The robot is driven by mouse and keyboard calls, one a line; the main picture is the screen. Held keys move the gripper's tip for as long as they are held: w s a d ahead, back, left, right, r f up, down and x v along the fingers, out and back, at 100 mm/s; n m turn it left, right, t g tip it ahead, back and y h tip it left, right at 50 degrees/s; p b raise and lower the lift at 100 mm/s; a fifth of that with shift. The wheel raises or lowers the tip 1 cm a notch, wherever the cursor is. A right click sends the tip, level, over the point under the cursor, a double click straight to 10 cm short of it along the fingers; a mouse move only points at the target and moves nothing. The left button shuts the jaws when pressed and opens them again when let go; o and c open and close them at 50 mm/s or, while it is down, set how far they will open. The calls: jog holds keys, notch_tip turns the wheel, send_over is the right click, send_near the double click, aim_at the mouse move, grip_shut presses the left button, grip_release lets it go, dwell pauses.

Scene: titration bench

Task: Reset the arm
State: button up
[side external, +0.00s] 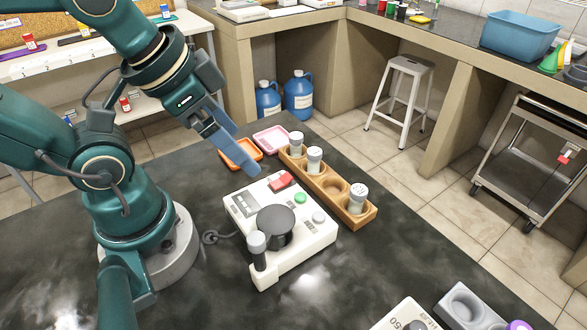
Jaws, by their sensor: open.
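My gripper (243,160) hangs at the end of my teal arm, pointing down and to the right. It is open, and I see nothing between its fingers. The fingertips are above the back left of a white bench device (290,262). The device has a red switch (281,181), a green button (299,198) and a round dark plate (275,222). I cannot tell whether the fingertips touch the device.
A wooden rack (318,186) behind the device holds several capped vials and an empty hole. Orange (240,152) and pink (271,138) trays lie beyond the gripper. Another white device (405,314) and a grey holder (468,308) stand at the front right. The dark table (400,250) between is clear.

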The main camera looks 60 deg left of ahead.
jog(key=shift+w+n, duration=0.2)
jog(key=shift+n, duration=0.7)
